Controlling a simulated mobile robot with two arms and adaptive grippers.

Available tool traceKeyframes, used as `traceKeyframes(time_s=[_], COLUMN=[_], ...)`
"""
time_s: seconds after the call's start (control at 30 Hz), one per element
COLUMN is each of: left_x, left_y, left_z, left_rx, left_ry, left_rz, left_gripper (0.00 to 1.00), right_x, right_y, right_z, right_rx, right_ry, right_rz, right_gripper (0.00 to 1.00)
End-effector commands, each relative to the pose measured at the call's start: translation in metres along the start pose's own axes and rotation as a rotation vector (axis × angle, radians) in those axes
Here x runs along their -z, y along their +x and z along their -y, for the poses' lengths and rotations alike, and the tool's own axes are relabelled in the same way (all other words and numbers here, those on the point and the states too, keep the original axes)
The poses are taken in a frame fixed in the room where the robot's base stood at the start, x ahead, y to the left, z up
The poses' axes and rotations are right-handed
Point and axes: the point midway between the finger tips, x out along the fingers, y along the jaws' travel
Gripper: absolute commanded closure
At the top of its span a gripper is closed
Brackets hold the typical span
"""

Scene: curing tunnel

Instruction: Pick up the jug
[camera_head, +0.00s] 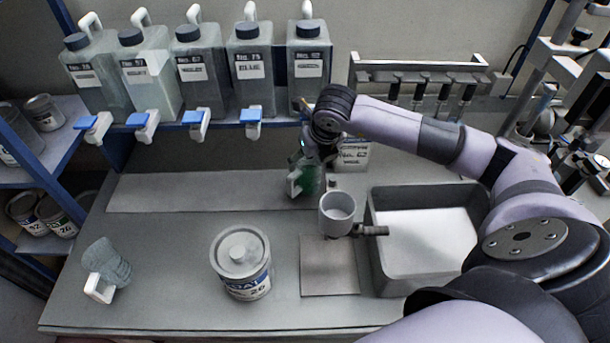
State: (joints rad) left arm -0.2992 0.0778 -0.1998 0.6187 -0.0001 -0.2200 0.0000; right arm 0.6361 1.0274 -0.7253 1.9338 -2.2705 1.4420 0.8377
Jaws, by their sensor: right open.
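A translucent green jug (309,183) with a white handle stands on the bench near the back, at the middle of the head view. My right gripper (305,158) reaches down over it from behind and is open. Its fingers are small and dark here and partly merge with the jug, so contact cannot be told. A second, grey-blue translucent jug (110,262) with a white handle is at the front left of the bench, looking tilted. My left gripper is not in view.
A paint can (241,262) stands front centre. A grey cup (337,208) with a side handle sits by a flat square plate (328,268), beside a metal basin (425,235). Tapped canisters (252,72) line the back shelf. A white labelled container (354,155) is behind my gripper.

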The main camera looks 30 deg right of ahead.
Motion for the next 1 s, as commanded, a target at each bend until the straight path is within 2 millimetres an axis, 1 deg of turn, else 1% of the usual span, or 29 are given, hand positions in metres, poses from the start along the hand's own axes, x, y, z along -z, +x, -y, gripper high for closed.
traceKeyframes(time_s=[0.07,0.17,1.0], left_x=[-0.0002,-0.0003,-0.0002], left_y=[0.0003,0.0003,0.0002], left_z=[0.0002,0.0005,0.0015], left_rx=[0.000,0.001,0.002], left_ry=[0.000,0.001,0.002], left_rz=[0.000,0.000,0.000], left_gripper=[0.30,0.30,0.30], right_x=[0.0002,0.0002,0.0005], right_y=[0.0001,-0.0001,-0.0001], right_z=[0.0000,0.0001,0.0004], right_rx=[0.000,0.000,0.001], right_ry=[0.000,0.000,0.000], right_rz=[0.000,0.000,-0.002], right_gripper=[0.26,0.32,0.88])
